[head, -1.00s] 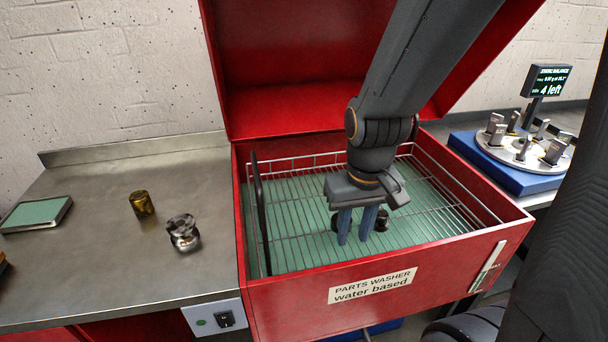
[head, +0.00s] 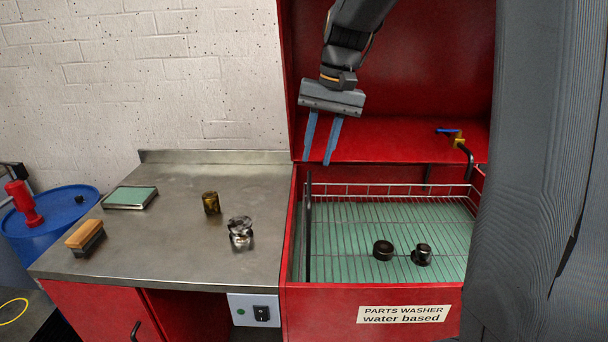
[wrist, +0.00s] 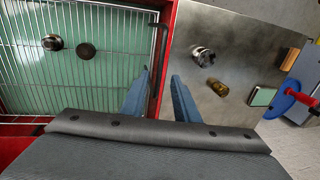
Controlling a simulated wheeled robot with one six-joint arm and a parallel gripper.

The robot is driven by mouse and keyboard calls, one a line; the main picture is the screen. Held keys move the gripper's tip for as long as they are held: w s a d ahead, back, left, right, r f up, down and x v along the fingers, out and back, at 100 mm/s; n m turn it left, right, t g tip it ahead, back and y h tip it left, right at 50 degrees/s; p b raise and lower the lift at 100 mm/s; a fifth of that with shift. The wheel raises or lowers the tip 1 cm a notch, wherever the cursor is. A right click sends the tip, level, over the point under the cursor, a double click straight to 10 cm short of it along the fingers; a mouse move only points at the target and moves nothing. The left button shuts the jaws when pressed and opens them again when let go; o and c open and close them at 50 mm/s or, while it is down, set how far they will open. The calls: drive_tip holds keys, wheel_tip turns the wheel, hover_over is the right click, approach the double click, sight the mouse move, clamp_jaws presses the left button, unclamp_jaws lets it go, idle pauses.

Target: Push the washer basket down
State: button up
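The washer basket (head: 400,190) is a wire basket inside the red parts washer (head: 295,300); its wires also show in the wrist view (wrist: 100,42). Green shows beneath its wires. A dark upright handle (head: 308,228) stands at its left side and appears beyond the fingertips in the wrist view (wrist: 158,70). Two dark round parts (head: 383,250) (head: 421,254) lie in the basket. My gripper (head: 318,163) is above the basket's left back area, fingers pointing down, apart and empty. I cannot tell how close the fingertips are to the handle.
The raised red lid (head: 410,110) stands behind my gripper. A steel bench (head: 180,250) on the left holds a brass part (head: 211,203), a shiny metal part (head: 240,234), a green-topped tray (head: 130,197) and a brush (head: 86,238). A blue drum (head: 60,215) stands farther left.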

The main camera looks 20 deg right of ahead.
sight(310, 184)
drive_tip(key=shift+w+a+f+p, duration=0.1)
drive_tip(key=shift+a+f+p, duration=0.1)
drive_tip(key=shift+f, duration=0.8)
drive_tip(key=shift+s+a+f+p, duration=0.1)
drive_tip(key=shift+a+f+p, duration=0.15)
drive_tip(key=shift+f, duration=0.8)
drive_tip(key=shift+w+a+f+p, duration=0.1)
drive_tip(key=shift+a+f+p, duration=0.1)
drive_tip(key=shift+f, duration=0.8)
